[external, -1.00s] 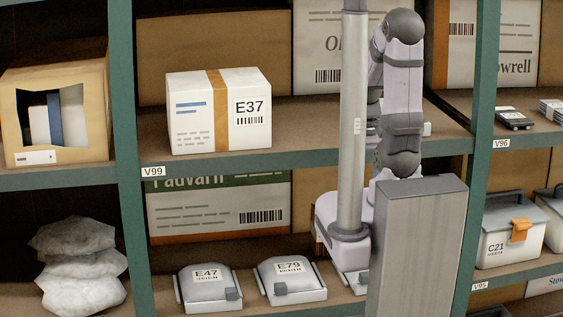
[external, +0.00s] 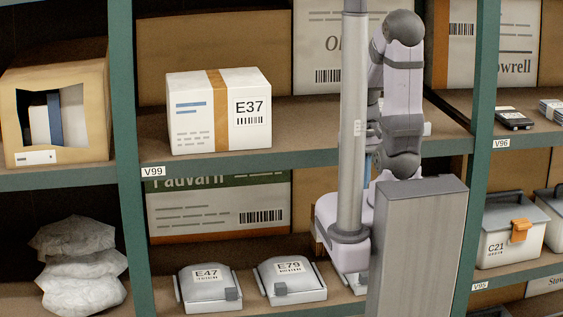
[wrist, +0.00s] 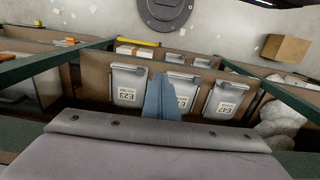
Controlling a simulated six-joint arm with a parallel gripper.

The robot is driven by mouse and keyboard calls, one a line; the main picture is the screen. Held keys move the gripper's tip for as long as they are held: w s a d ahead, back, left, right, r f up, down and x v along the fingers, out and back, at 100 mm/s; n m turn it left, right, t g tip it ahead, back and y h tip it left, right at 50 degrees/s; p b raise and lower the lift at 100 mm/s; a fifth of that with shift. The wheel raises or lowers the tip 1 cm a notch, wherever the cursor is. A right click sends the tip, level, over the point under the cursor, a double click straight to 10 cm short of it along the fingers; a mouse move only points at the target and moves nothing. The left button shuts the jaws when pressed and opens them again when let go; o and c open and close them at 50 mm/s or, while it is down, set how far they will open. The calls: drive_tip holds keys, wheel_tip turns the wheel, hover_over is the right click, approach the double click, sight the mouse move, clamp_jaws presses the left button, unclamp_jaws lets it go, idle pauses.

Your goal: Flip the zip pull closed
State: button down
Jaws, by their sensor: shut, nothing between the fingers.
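My gripper (wrist: 162,98) shows in the wrist view as blue fingers, shut and empty. From this angle the fingers overlap the middle one of three pale cases, and I cannot tell whether they touch it. The case labelled E23 (wrist: 128,86) is to their left, and a third case (wrist: 222,98) is to their right. In the external view, case E47 (external: 205,289) and case E79 (external: 289,279) lie on the lower shelf, each with a small grey tab at its front. I cannot make out which tab is the zip pull. My fingers are mostly hidden there behind my arm and a grey block.
A white box E37 (external: 190,131) stands on the shelf above. Green rack posts (external: 128,190) bound the bay. White lumpy bags (external: 82,265) are stacked at left, and a lidded bin C21 (external: 510,235) is at right. Shelf in front of the cases is narrow.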

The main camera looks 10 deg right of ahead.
drive_tip(key=s+a+f+n+g+b, duration=0.1)
drive_tip(key=s+a+f+n+b, duration=0.1)
drive_tip(key=a+f+b, duration=0.4)
drive_tip(key=s+a+f+n+h+b, duration=0.1)
drive_tip(key=f+n+b, duration=0.1)
drive_tip(key=f+b, duration=0.35)
drive_tip(key=s+a+f+n+g+b, duration=0.1)
drive_tip(key=s+a+f+n+b, duration=0.2)
drive_tip(key=f, duration=0.5)
drive_tip(key=w+a+f+n+t+h+b, duration=0.2)
drive_tip(key=a+f+n+b, duration=0.4)
drive_tip(key=a+f+b, duration=0.9)
drive_tip(key=w+a+r+m+t+p, duration=0.1)
drive_tip(key=w+a+r+m+t, duration=0.15)
drive_tip(key=w+a, duration=0.6)
wheel_tip(320, 180, up, 7)
drive_tip(key=w+d+m+t+h, duration=0.1)
drive_tip(key=w+m+t+h, duration=0.1)
drive_tip(key=m, duration=1)
drive_tip(key=shift+w+f+h, duration=0.15)
drive_tip(key=shift+h, duration=0.25)
drive_tip(key=shift+d, duration=0.1)
